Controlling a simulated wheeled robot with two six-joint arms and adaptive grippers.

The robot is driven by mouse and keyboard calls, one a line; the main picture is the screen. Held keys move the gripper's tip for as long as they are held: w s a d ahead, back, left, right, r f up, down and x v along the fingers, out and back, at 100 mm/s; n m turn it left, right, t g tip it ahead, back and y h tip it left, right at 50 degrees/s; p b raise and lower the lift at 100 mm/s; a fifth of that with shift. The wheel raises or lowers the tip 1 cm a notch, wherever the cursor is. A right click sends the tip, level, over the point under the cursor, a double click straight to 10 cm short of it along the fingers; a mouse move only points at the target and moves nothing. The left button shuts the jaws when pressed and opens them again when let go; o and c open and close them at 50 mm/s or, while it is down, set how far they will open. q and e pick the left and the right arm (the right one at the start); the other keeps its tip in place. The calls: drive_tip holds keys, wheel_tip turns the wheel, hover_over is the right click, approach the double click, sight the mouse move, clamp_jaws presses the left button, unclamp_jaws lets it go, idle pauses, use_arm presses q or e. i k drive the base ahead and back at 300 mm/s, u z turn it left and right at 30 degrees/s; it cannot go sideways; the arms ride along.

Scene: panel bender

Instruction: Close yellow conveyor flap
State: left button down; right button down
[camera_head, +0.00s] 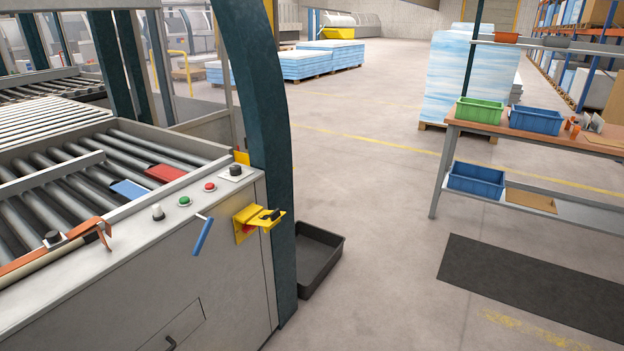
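The yellow flap (262,214) is on the front face of the grey conveyor cabinet (190,265), near its right end. It sticks out from its yellow mounting plate and has a black grip on its outer part. A red part shows below the flap, against the plate. Neither of my grippers is in view.
A dark green post (268,110) and black floor bin (318,262) stand right of the cabinet. A workbench (540,140) is farther right, with open floor between.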

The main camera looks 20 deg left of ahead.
sight(267, 220)
drive_tip(key=z, duration=0.5)
drive_tip(key=k, duration=1.2)
drive_tip(key=u, duration=0.1)
drive_tip(key=i, duration=0.35)
drive_tip(key=u, duration=0.8)
drive_tip(key=i, duration=0.8)
